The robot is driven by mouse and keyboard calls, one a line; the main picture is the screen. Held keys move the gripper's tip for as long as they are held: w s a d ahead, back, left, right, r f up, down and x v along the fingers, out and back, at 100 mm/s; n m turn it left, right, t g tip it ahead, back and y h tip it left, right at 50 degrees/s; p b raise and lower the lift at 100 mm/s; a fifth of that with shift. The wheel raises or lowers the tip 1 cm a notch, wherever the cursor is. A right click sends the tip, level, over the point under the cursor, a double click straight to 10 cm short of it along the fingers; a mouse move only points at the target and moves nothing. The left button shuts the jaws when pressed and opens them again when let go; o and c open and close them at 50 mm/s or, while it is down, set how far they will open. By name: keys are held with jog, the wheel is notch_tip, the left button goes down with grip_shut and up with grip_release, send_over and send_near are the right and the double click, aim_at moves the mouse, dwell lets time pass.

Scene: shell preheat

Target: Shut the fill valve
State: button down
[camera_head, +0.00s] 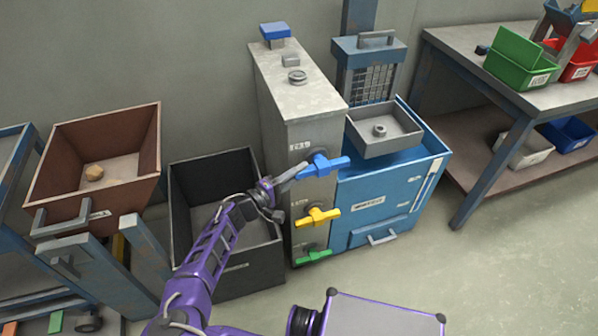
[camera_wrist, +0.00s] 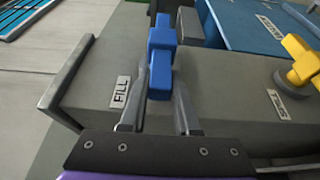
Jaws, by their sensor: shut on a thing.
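The blue fill valve (camera_head: 324,166) is a bar-shaped handle, the top one on the front of a tall grey cabinet (camera_head: 316,118). In the head view its bar lies roughly sideways. The wrist view shows the blue handle (camera_wrist: 161,62) beside a label reading FILL (camera_wrist: 120,92). My gripper (camera_head: 297,174) reaches it from the left. In the wrist view my gripper (camera_wrist: 163,82) has a finger on each side of the blue bar and is shut on it. Part of the handle's near end is between the fingers.
A yellow valve (camera_head: 318,216) and a green valve (camera_head: 314,256) sit below the blue one on the same face. A blue machine (camera_head: 390,190) with a grey tray (camera_head: 384,145) stands at right. A dark open bin (camera_head: 211,170) stands left, under my arm.

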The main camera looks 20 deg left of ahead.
jog(key=shift+d, duration=0.15)
jog(key=c, duration=0.6)
grip_release()
jog(key=shift+c, duration=0.2)
jog(key=v, duration=1.7)
jog(key=shift+r, duration=0.1)
